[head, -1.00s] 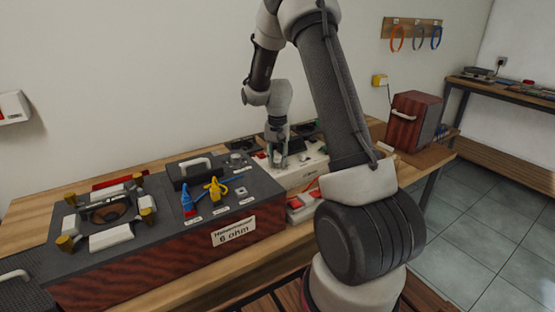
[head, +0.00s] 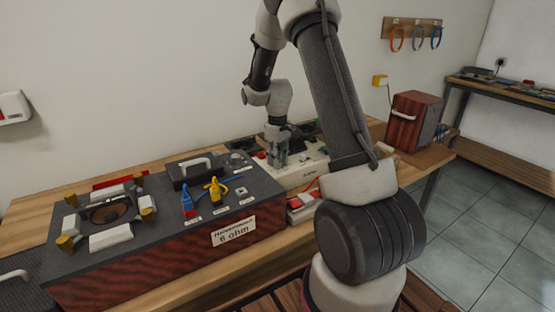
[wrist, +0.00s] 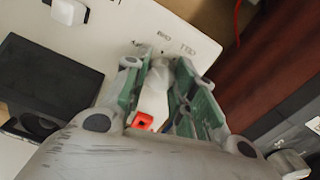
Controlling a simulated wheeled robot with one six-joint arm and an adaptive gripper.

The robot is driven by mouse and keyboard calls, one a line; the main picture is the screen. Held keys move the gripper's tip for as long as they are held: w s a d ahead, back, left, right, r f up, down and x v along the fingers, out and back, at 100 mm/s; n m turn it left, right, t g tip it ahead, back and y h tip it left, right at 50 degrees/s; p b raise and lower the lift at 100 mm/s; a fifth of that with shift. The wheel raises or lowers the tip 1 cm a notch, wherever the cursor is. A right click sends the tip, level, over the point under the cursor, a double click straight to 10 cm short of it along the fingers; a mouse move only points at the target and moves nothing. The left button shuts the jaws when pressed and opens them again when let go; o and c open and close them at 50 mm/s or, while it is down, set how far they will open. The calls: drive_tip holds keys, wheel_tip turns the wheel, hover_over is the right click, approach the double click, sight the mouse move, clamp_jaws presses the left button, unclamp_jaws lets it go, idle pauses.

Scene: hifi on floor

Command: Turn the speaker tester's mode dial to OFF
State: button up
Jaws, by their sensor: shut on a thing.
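The speaker tester is a pale box (head: 303,179) on the bench, right of the large grey-topped speaker unit. In the wrist view its white panel (wrist: 118,22) shows small printed labels, upside down and too blurred to read surely. The mode dial (wrist: 154,92) looks like a white bar knob with a red end. My gripper (head: 277,163) points down onto the tester. In the wrist view, the green-sided fingers of the gripper (wrist: 163,75) are shut on the dial from both sides. The fingers hide part of the dial, so I cannot tell which label it points to.
The speaker unit (head: 234,236) has blue and yellow plugs on top and stands close left of the tester. A dark screen (wrist: 50,72) lies beside the dial. A red-brown cabinet (head: 413,122) stands at the bench's right end. Rings hang on a wall rack (head: 412,24).

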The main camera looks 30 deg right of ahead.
drive_tip(key=shift+n, duration=0.9)
drive_tip(key=o, duration=1.1)
drive_tip(key=shift+c, duration=0.2)
drive_tip(key=shift+r, duration=0.15)
wheel_tip(320, 180, up, 12)
